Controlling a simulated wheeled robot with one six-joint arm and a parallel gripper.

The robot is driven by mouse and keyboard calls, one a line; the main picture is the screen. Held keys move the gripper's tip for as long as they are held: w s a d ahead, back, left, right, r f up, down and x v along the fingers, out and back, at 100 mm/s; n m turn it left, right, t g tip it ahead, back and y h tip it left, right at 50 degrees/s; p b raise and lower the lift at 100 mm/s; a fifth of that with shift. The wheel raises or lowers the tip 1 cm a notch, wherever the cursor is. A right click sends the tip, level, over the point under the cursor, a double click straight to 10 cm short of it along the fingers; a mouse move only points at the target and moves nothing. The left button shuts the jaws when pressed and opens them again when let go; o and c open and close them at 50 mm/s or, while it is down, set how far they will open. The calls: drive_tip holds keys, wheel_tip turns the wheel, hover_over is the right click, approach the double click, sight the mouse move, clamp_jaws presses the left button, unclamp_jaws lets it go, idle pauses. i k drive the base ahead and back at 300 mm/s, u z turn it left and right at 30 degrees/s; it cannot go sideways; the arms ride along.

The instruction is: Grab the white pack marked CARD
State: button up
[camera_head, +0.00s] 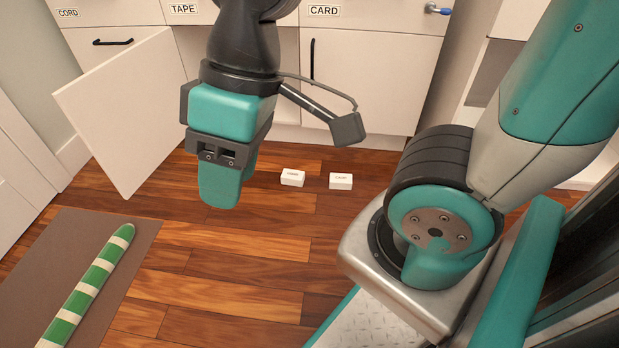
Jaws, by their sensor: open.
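Two small white packs lie on the wooden floor in front of the cabinet. The left pack (292,178) has a dark mark on it, and the right pack (341,181) has a reddish mark. The marks are too small to read, so I cannot tell which one says CARD. My gripper (231,184) hangs to the left of both packs, pointing down, open, with nothing seen between its teal fingers. The near finger hides part of the far one.
A cabinet front carries labels CORD (68,13), TAPE (184,8) and CARD (324,10). A white door (120,115) stands open at left. A green-and-white striped roll (88,285) lies on a brown mat (130,262). Floor before the packs is clear.

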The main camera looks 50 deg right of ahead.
sight(338, 181)
drive_tip(key=z, duration=0.2)
drive_tip(key=i, duration=0.95)
drive_tip(key=z, duration=0.55)
